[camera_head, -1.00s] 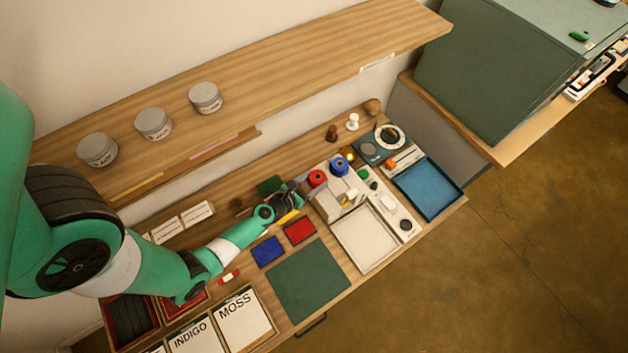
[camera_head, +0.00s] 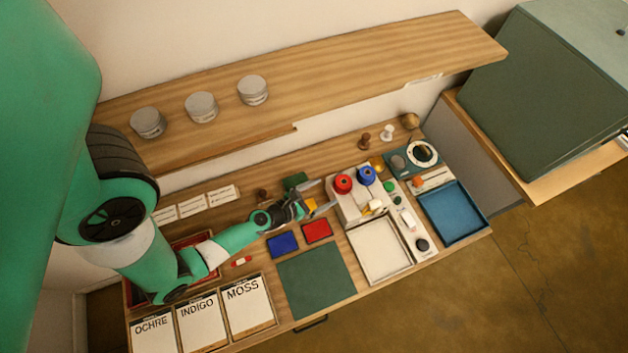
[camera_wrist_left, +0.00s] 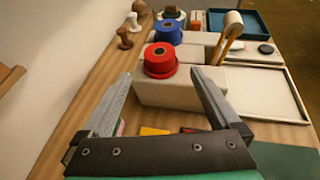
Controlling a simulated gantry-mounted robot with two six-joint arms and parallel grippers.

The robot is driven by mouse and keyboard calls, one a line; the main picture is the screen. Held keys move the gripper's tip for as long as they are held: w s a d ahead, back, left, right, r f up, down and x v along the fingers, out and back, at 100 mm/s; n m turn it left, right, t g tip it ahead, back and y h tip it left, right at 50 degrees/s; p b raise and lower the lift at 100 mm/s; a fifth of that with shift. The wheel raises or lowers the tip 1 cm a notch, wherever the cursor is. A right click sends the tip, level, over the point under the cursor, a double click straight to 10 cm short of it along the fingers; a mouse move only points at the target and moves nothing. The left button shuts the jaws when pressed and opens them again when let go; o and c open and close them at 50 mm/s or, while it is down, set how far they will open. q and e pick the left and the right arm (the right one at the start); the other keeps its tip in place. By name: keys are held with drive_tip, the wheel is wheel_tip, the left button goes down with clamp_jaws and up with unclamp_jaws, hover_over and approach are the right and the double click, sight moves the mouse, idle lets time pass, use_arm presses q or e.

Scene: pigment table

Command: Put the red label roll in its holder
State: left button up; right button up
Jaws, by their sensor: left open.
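The red label roll (camera_head: 343,183) sits upright at the near left end of a pale block-shaped stand (camera_head: 348,207), beside a blue roll (camera_head: 366,175). In the left wrist view the red roll (camera_wrist_left: 160,59) has a hole in its top and sits in front of the blue roll (camera_wrist_left: 168,31). Whether it is seated on a peg is hidden. My left gripper (camera_head: 325,195) is open and empty, just left of the stand, its fingers pointing at it. In the wrist view the red roll appears between and beyond the fingertips (camera_wrist_left: 158,77). My right gripper is out of view.
A wooden-handled tool (camera_wrist_left: 229,38) rises from the stand. A pale tray (camera_head: 380,250) and blue tray (camera_head: 452,212) lie to the right. Red (camera_head: 317,231) and blue (camera_head: 283,244) pads and a green mat (camera_head: 315,280) lie in front. A shelf (camera_head: 330,90) overhangs the back.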

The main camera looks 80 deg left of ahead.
use_arm(q)
drive_tip(key=v, duration=0.4)
drive_tip(key=shift+w, duration=0.1)
drive_tip(key=w+d+r+m+t+h, duration=0.15)
drive_tip(key=w+r+m+t, duration=0.25)
drive_tip(key=w+r+m, duration=0.75)
drive_tip(key=w+d+r+m+t+h, duration=0.1)
drive_tip(key=w+r+m+t+h, duration=0.2)
drive_tip(key=w+r+m, duration=0.8)
drive_tip(key=w+d+r+m+t+h, duration=0.15)
drive_tip(key=d+r+m, duration=0.25)
drive_tip(key=r, duration=0.7)
drive_tip(key=w+d+r+m+t+h, duration=0.1)
drive_tip(key=d+r+m+t+h, duration=0.2)
drive_tip(key=r, duration=0.8)
drive_tip(key=s+d+r+m+t, duration=0.1)
drive_tip(key=s+d+r+m, duration=0.1)
drive_tip(key=r, duration=0.6)
drive_tip(key=s+d+r+m+t, duration=0.1)
drive_tip(key=s+r+m, duration=0.3)
drive_tip(key=r, duration=0.5)
drive_tip(key=s+d+r+m+t+y, duration=0.1)
drive_tip(key=s+d+r+m+t, duration=0.1)
drive_tip(key=r+m, duration=0.4)
wheel_tip(320, 180, up, 3)
drive_tip(key=shift+s+d+f, duration=0.1)
drive_tip(key=shift+s+d, duration=0.7)
drive_tip(key=shift+d, duration=0.2)
